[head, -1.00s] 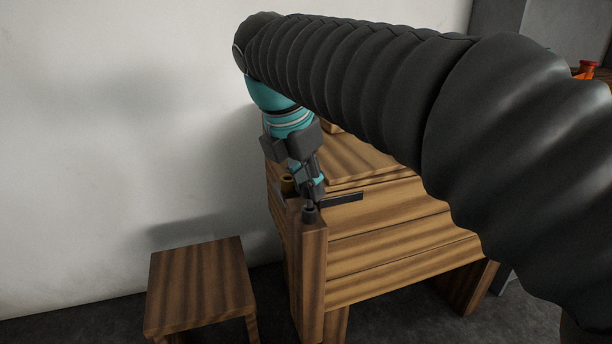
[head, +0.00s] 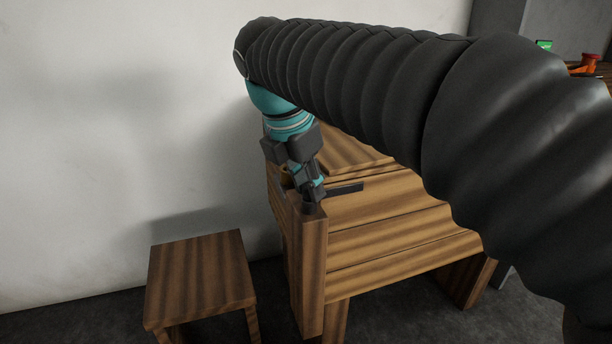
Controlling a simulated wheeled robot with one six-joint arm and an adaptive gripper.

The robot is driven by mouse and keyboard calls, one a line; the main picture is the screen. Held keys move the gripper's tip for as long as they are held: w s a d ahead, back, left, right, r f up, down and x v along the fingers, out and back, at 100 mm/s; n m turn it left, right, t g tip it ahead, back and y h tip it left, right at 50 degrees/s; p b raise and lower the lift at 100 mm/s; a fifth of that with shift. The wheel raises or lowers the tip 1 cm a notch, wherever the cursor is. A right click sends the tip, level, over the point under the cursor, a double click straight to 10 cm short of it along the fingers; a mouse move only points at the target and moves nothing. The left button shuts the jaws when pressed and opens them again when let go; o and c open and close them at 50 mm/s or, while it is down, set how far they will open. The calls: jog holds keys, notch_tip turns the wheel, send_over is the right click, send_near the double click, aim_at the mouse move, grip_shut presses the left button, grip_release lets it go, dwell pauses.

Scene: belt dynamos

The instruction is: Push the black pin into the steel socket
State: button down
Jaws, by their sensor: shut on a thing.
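My gripper (head: 313,192) is shut and points down at the top of the wooden corner post of the bench. A short dark grey cylinder, which looks like the steel socket (head: 309,208), stands on that post. The fingertips are right over it and cover most of it. The black pin cannot be told apart from the dark fingers; it appears to be between them. I cannot tell whether its end is inside the socket.
A dark flat bar (head: 346,187) sticks out right of the gripper along the bench. A brass-coloured cylinder (head: 285,175) is partly hidden behind the gripper. The slatted wooden bench (head: 390,235) stands beside a wooden stool (head: 200,272). A white wall is behind.

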jog(key=c, duration=0.9)
grip_release()
jog(key=shift+o, duration=0.2)
jog(key=shift+r, duration=0.1)
jog(key=v, duration=1.1)
jog(key=shift+a+r, duration=0.15)
jog(key=shift+r, duration=0.2)
jog(key=shift+s, duration=0.1)
jog(key=s+d+f+m+t+y, duration=0.1)
jog(key=s+d+f+m, duration=0.3)
jog(key=f+m, duration=0.4)
jog(key=s+d+f+m+t, duration=0.1)
jog(key=s+d+f+m, duration=0.3)
jog(key=d+f+m, duration=0.2)
jog(key=s+d+f+m+t+y, duration=0.1)
jog(key=s+d+f+m, duration=0.3)
jog(key=f+m, duration=0.6)
jog(key=shift+s+d+f+m+y+p, duration=0.15)
jog(key=shift+s+d+m+y+p, duration=0.2)
jog(key=shift+d+m, duration=0.55)
